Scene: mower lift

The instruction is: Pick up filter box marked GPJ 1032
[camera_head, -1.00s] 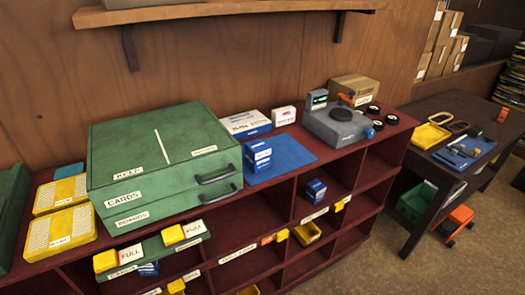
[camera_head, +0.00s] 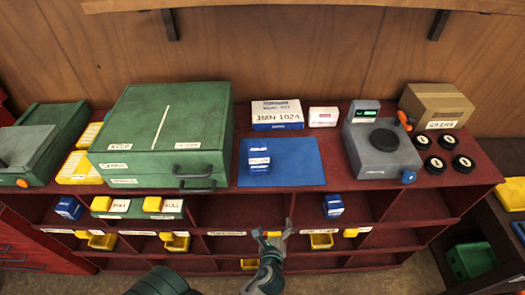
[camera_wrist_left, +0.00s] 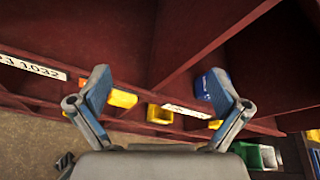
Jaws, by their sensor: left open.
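My left gripper (camera_head: 273,232) is in front of the shelf unit, near the middle compartments. In the left wrist view my left gripper (camera_wrist_left: 157,80) has its fingers wide apart with nothing between them. A shelf label (camera_wrist_left: 33,68) ending in "J 1032" shows at the left there, partly cut off. A small blue box (camera_head: 333,205) sits in the compartment right of the gripper; a blue box (camera_wrist_left: 206,88) shows partly behind the right finger in the wrist view. Stacked blue boxes (camera_head: 258,157) stand on the blue mat. I cannot read GPJ 1032 on any box. My right gripper is not in view.
The shelf unit (camera_head: 340,183) has dividers and several yellow bins (camera_head: 321,241) along its front. On top are a green card case (camera_head: 165,130), a white-and-blue box (camera_head: 277,115), a grey device (camera_head: 382,150) and a cardboard box (camera_head: 435,105). The blue mat (camera_head: 300,165) is partly bare.

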